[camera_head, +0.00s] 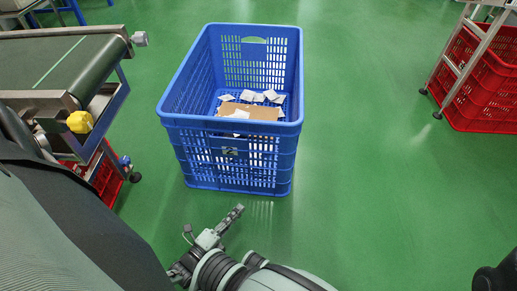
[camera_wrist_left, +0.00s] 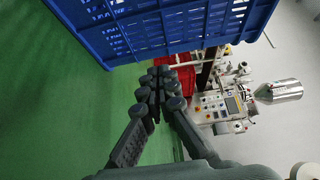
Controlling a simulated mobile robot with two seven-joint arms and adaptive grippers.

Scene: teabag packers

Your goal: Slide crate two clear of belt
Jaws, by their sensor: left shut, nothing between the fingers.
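Crate two is a blue slatted crate (camera_head: 176,103) with a "2" label on its near wall. It stands upright on the green floor and holds a flat brown cardboard piece (camera_head: 250,111) and several small white packets (camera_head: 262,97). The belt (camera_head: 85,65) lies to its left, with bare floor between them. My left gripper (camera_head: 238,210) is shut and empty, low in front of the crate's near wall and apart from it. In the left wrist view its closed fingers (camera_wrist_left: 158,78) lie just below the crate (camera_wrist_left: 130,30). My right gripper is not in view.
A red crate (camera_head: 106,180) sits under the belt's end. Another red crate (camera_head: 484,92) stands at the right by a metal frame (camera_head: 465,65). The floor right of and behind the blue crate is clear. A machine with a control panel (camera_wrist_left: 222,106) shows in the left wrist view.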

